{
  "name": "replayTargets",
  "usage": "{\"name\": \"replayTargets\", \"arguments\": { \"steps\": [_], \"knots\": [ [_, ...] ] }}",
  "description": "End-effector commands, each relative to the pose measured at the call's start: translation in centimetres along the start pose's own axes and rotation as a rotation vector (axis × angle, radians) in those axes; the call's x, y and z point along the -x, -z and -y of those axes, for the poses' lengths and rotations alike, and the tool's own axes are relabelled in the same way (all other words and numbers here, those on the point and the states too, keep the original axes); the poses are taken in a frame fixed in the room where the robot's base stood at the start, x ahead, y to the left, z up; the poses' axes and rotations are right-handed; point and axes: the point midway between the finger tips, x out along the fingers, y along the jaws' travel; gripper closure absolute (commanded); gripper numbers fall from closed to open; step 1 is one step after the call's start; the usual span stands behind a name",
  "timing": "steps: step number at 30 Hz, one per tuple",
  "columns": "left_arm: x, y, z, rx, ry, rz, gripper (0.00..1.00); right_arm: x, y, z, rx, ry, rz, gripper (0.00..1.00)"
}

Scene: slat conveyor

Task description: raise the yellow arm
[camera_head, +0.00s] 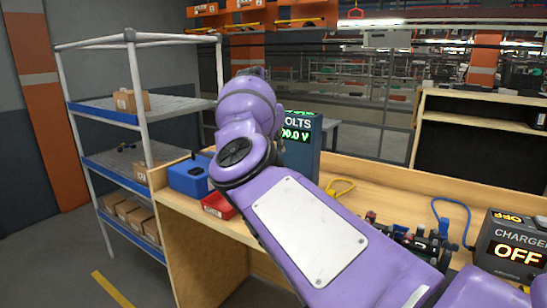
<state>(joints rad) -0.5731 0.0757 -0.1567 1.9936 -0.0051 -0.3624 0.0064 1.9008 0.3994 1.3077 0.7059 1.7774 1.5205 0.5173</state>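I see no yellow arm in this view. A large purple arm link with a pale plate, mine, comes in from the lower right and reaches up to the middle of the picture. It hides much of the bench behind it. No gripper fingers of mine show. My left arm is not in view.
A wooden bench (208,247) carries a blue box (189,178), a red bin (217,206), a volts meter (297,150), a yellow cable (341,189), a blue cable (456,204) and a charger reading OFF (516,250). A shelf rack (140,105) with cardboard boxes stands left.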

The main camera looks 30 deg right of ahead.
Motion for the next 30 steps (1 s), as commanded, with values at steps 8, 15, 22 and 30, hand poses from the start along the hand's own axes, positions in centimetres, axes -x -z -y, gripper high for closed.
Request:
{"name": "replayTargets", "arguments": {
  "steps": [8, 15, 22, 30],
  "knots": [
    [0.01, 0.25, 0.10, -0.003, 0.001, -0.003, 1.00, 0.07, 0.03, -0.07, 0.001, -0.001, 0.001, 1.00],
    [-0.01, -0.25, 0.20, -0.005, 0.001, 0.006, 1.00, 0.05, 0.02, -0.04, 0.000, -0.001, 0.002, 1.00],
    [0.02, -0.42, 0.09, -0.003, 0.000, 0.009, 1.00, 0.06, 0.02, -0.05, 0.000, -0.001, 0.002, 1.00],
    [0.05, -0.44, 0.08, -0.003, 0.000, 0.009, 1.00, 0.06, 0.03, -0.06, 0.001, -0.001, 0.002, 1.00]
  ]
}}
